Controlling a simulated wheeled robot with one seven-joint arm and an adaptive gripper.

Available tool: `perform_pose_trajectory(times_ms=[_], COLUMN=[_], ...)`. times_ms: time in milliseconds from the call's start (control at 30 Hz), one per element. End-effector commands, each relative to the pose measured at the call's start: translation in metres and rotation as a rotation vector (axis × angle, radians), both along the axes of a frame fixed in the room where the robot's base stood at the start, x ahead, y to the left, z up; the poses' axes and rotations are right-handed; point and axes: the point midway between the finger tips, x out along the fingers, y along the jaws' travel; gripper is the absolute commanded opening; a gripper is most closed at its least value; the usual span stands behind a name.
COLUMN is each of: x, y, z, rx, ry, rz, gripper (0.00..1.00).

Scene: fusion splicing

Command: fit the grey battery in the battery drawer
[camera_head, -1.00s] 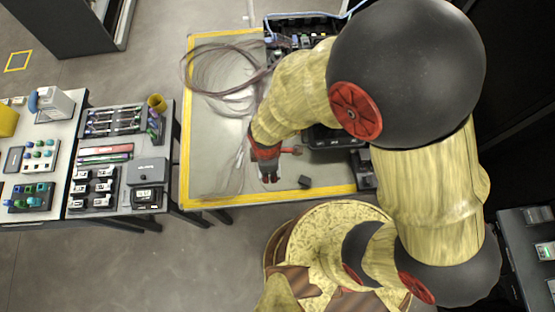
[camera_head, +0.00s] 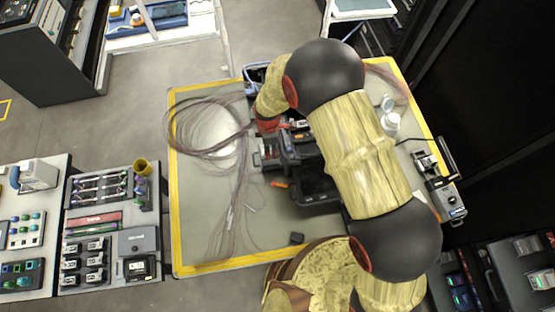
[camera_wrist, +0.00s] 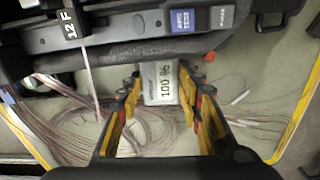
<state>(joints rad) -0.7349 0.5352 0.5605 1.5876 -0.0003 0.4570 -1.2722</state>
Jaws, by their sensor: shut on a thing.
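In the wrist view, the grey battery (camera_wrist: 162,74), with a "100 %" display, sits between the yellow-padded fingers of my gripper (camera_wrist: 163,95). The fingers are shut on its sides. The battery's far end is close to the lower edge of the dark splicer (camera_wrist: 120,48), which has a blue "ARC TEST" button. I cannot tell whether they touch. I cannot make out the battery drawer in either view. In the head view, the splicer (camera_head: 270,152) is partly under my arm. My gripper's fingers and the battery are hidden there.
The table (camera_head: 195,240) is yellow-edged. Loose fibre (camera_head: 205,125) is looped on its left side and trails forward. A small black block (camera_head: 297,238) lies near the front edge. White bottles (camera_head: 389,122) stand right of my arm. A side bench (camera_head: 75,222) holds trays on the left.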

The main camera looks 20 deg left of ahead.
Motion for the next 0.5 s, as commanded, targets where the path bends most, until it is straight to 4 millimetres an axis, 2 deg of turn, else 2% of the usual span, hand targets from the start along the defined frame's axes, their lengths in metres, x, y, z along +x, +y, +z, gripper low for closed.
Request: perform_pose_trajectory(times_ms=[267, 500], x=[0.005, 0.004], y=[0.004, 0.004], z=[0.0, -0.011], rx=[0.0, 0.0], ry=[0.0, 0.001], rz=[0.068, 0.068], gripper=[0.0, 0.0])
